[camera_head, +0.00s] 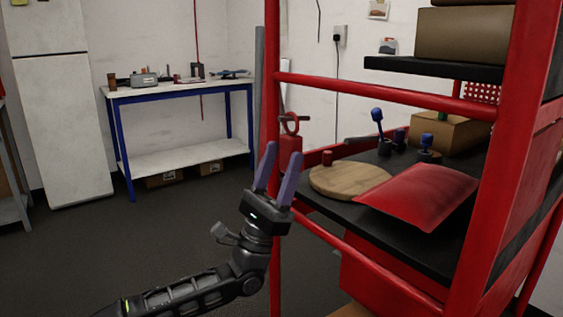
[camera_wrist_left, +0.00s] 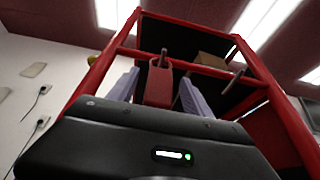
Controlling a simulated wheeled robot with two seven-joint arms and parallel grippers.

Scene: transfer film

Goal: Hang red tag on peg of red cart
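The red tag (camera_head: 291,143) is upright at the near left post of the red cart (camera_head: 272,80), its ring (camera_head: 289,124) at the top around or against a short peg (camera_head: 304,118); I cannot tell exactly how they meet. In the left wrist view the tag (camera_wrist_left: 158,88) stands between my two purple fingers, with a narrow gap on each side, and a peg (camera_wrist_left: 163,58) shows above it. My left gripper (camera_head: 277,170) is open, its fingertips just below and left of the tag in the head view. My right gripper is not in view.
The cart's black shelf (camera_head: 340,207) holds a round wooden board (camera_head: 346,180), a red cushion-like piece (camera_head: 420,195), blue-topped tools (camera_head: 377,117) and a box (camera_head: 452,133). A white-topped workbench (camera_head: 180,90) stands behind. Open floor lies at left.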

